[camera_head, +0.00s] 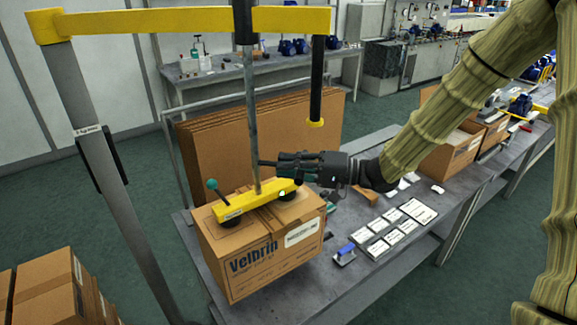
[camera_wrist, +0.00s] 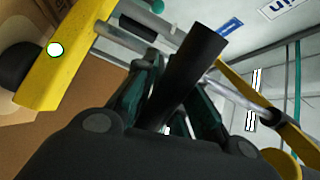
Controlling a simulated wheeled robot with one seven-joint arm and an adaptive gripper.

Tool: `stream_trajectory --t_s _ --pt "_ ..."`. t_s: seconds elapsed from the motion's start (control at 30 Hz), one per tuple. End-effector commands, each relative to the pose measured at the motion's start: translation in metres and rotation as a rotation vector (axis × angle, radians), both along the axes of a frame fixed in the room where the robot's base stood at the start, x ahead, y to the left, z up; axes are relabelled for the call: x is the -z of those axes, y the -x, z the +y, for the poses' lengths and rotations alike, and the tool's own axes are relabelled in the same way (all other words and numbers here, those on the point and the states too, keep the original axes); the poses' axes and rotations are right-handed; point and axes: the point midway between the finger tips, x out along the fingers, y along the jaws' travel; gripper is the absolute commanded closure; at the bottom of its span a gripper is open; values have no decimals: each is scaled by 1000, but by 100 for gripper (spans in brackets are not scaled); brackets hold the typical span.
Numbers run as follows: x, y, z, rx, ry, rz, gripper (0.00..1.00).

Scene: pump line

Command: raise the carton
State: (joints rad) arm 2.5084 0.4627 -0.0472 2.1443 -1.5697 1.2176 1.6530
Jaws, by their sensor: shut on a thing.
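The carton (camera_head: 255,258) is a closed brown box printed "Velbrin" near the front left of the grey workbench (camera_head: 330,285). I cannot tell whether its base touches the bench. A yellow lifter bar (camera_head: 257,200) with black suction cups sits on its top, below a vertical grey tube (camera_head: 252,120). The bar also shows in the wrist view (camera_wrist: 58,62), with a small lit lamp. My gripper (camera_head: 288,163) is above the bar's right half, shut on a black handle (camera_wrist: 193,68) that stands between the fingers in the wrist view. The fingers hide part of the handle.
A yellow overhead arm (camera_head: 180,22) on a grey post (camera_head: 105,170) carries the lifter. Flat cardboard sheets (camera_head: 255,135) stand behind the carton. Other cartons (camera_head: 450,150) stand farther right.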

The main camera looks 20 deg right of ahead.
Motion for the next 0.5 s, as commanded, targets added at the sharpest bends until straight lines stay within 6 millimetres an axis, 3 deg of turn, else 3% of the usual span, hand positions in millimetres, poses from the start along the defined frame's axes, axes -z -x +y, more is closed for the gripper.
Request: stream_trajectory --t_s 0.07,0.1,0.2,0.5 --pt "1 0 -1 1 2 -3 100" --pt "1 0 -1 1 2 -3 80" --pt "1 0 -1 1 2 -1 66" --pt "1 0 -1 0 1 0 66"
